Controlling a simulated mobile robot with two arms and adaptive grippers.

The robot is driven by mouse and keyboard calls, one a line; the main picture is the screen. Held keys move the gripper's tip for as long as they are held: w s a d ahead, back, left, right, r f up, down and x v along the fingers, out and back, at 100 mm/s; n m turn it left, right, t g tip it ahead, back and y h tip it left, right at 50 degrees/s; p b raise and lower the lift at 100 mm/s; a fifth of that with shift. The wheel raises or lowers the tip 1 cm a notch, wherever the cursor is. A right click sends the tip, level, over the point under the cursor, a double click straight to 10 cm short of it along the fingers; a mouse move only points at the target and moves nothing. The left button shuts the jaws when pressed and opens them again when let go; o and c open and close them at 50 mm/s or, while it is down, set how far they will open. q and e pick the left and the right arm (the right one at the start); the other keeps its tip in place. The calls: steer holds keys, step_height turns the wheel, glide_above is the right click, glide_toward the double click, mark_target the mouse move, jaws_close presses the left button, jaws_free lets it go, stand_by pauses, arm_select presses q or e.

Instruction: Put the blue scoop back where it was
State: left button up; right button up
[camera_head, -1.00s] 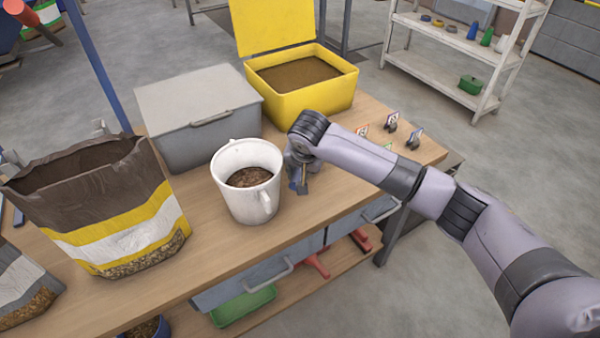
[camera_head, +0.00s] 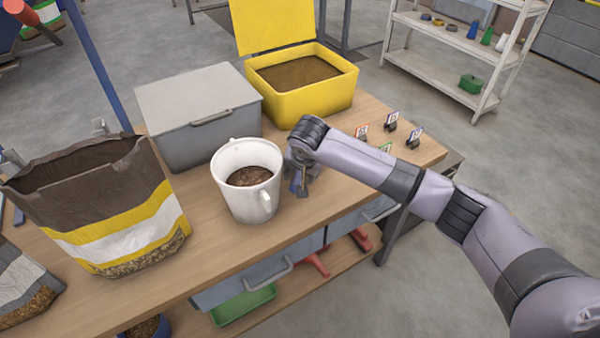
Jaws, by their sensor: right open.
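My right gripper (camera_head: 302,184) is low over the bench top, just right of the white bucket. It is open, and my own wrist hides much of it from above. A small piece of blue (camera_head: 294,183) shows at its fingers. It may be part of the blue scoop, but too little shows to tell its shape or whether it touches the bench. The white bucket (camera_head: 238,200) stands upright with brown pellets in it. My left gripper is out of view.
An open yellow bin (camera_head: 325,100) and a closed grey bin (camera_head: 185,148) stand behind the bucket. An open pellet bag (camera_head: 80,170) is at the left. Small tag holders (camera_head: 413,138) stand at the right end of the wooden bench (camera_head: 220,248). The front strip is clear.

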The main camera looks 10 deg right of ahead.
steer(key=v, duration=1.2)
steer(key=shift+r, duration=0.2)
steer(key=shift+c, duration=0.4)
stand_by(0.6)
